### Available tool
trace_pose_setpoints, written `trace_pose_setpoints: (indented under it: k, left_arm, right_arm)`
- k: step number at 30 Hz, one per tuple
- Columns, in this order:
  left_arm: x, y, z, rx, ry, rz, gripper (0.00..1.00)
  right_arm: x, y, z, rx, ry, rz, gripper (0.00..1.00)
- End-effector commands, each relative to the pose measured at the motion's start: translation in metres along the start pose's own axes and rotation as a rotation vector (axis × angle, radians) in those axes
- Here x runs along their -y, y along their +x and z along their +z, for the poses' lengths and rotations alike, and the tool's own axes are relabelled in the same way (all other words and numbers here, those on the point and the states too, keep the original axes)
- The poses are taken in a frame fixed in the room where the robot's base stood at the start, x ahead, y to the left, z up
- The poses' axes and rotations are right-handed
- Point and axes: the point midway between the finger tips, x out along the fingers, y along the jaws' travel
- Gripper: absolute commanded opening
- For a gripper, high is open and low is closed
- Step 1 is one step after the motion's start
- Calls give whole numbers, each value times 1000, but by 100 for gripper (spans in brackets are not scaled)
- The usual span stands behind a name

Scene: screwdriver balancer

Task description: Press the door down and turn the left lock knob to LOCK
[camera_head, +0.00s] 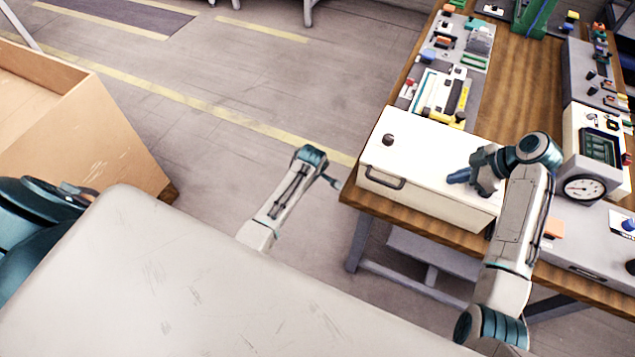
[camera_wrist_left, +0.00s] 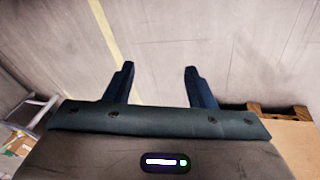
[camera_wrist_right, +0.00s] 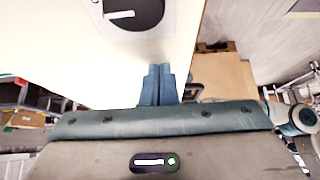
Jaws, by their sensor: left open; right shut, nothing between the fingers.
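The door is the white flat top (camera_head: 430,155) of a box on the workbench; it looks level, but I cannot tell if it is fully down. My right gripper (camera_head: 458,178) is shut and empty, over the right part of the door; contact is unclear. In the right wrist view its fingertips (camera_wrist_right: 160,68) are together near the white panel's edge, below a black round dial (camera_wrist_right: 133,10) with a white mark. I cannot read the knob's setting. My left gripper (camera_wrist_left: 158,72) is open and empty above the floor.
A dark handle (camera_head: 384,177) is on the box's front. Trays of small parts (camera_head: 455,70) lie behind it. A gauge box (camera_head: 585,188) stands to the right, close to my right arm. A wooden crate (camera_head: 85,120) is at the left. The floor between is clear.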

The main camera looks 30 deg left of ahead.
Motion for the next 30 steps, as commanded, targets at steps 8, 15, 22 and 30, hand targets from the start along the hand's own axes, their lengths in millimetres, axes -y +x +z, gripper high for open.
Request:
trace_pose_setpoints:
  k: [8,15,22,30]
  left_arm:
    - [14,12,4,0,49,-5,50]
    - [14,13,4,0,50,-5,50]
    - [12,4,2,1,50,-4,50]
    - [6,-21,-3,1,50,-5,50]
  right_arm:
    - [2,3,3,3,5,-7,0]
    - [2,3,3,3,5,-7,0]
    - [2,-5,-3,2,4,-6,0]
    - [1,-30,-20,1,2,-2,0]
